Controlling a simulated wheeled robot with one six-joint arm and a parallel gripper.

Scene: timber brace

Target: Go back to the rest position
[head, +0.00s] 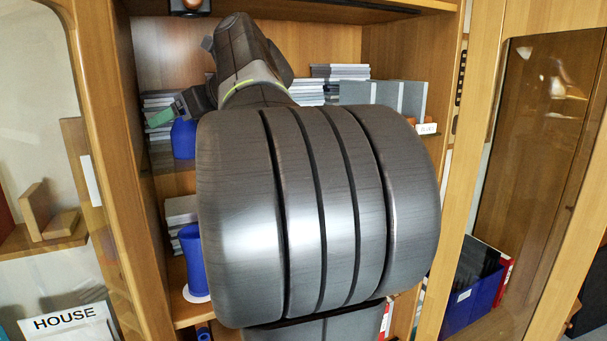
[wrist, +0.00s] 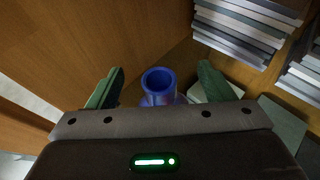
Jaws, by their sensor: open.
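My gripper (wrist: 160,76) is open, its two green fingers wide apart in the wrist view. A blue hollow piece with a round open top (wrist: 159,80) shows between the fingers, with visible gaps on both sides. Its lower part is hidden behind the gripper body. In the head view, my gripper (head: 160,117) is at the left side of the bookcase's upper compartment, with a blue piece (head: 183,139) just below and behind it. My own arm covers much of the middle of the head view.
Stacked grey books (wrist: 240,32) stand right of the gripper; a wooden side panel (wrist: 110,40) is close on the left. Another blue piece (head: 191,262) stands on the lower shelf. Glass doors (head: 535,130) flank the bookcase. A blue box (head: 468,302) is at lower right.

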